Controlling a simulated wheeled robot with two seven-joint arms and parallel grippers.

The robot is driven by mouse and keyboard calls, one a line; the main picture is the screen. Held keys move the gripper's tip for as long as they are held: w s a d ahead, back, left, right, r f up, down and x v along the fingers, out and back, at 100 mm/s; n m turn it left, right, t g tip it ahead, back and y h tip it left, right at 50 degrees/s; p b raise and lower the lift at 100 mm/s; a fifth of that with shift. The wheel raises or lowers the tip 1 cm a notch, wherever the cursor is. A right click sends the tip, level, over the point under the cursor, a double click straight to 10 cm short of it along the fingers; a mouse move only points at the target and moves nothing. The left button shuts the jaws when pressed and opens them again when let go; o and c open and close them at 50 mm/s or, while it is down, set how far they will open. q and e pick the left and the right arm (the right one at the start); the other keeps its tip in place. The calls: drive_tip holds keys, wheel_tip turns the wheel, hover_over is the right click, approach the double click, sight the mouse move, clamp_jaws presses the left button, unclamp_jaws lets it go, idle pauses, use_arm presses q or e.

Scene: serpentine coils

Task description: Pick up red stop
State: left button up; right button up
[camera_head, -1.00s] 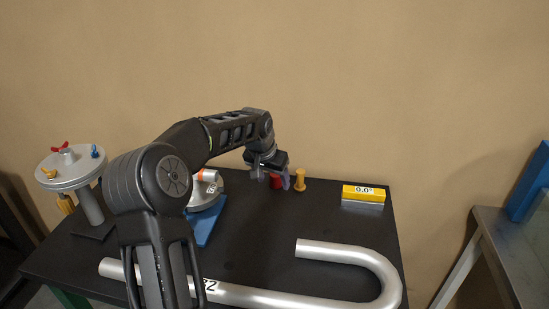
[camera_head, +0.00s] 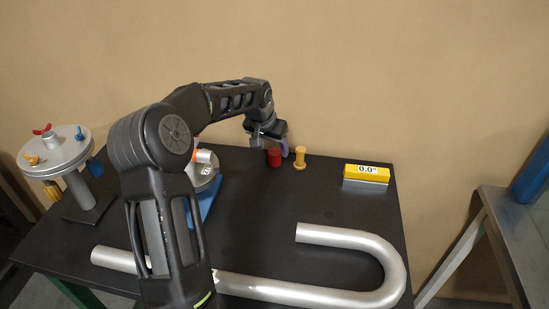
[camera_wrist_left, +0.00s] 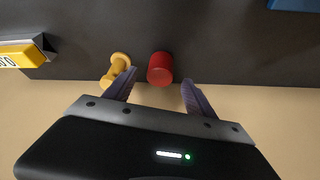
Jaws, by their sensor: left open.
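The red stop (camera_head: 274,158) is a short red cylinder standing on the dark table near its back edge. In the left wrist view the red stop (camera_wrist_left: 160,68) shows between the fingertips, apart from both fingers. My left gripper (camera_head: 270,146) is open and empty, just above the stop, with its fingers pointing down. In the left wrist view the gripper (camera_wrist_left: 158,80) has one finger on each side of the stop's line. My right gripper is not in view.
A yellow spool-shaped stop (camera_head: 300,158) stands close to the right of the red one. A yellow gauge block (camera_head: 367,172) is farther right. A bent silver tube (camera_head: 345,235) lies in front. A grey round stand (camera_head: 57,152) with small coloured knobs is at the left.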

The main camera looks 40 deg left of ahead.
sight(274, 152)
use_arm(q)
drive_tip(key=shift+w+f, duration=0.1)
drive_tip(key=shift+f, duration=0.15)
drive_tip(key=p+x, duration=0.1)
drive_tip(key=x, duration=0.3)
drive_tip(key=shift+w+a+f+p, duration=0.1)
drive_tip(key=shift+w+f+p, duration=0.05)
drive_tip(key=shift+f+p, duration=0.2)
drive_tip(key=shift+c, duration=0.2)
clamp_jaws()
idle(0.6)
drive_tip(key=shift+r, duration=0.1)
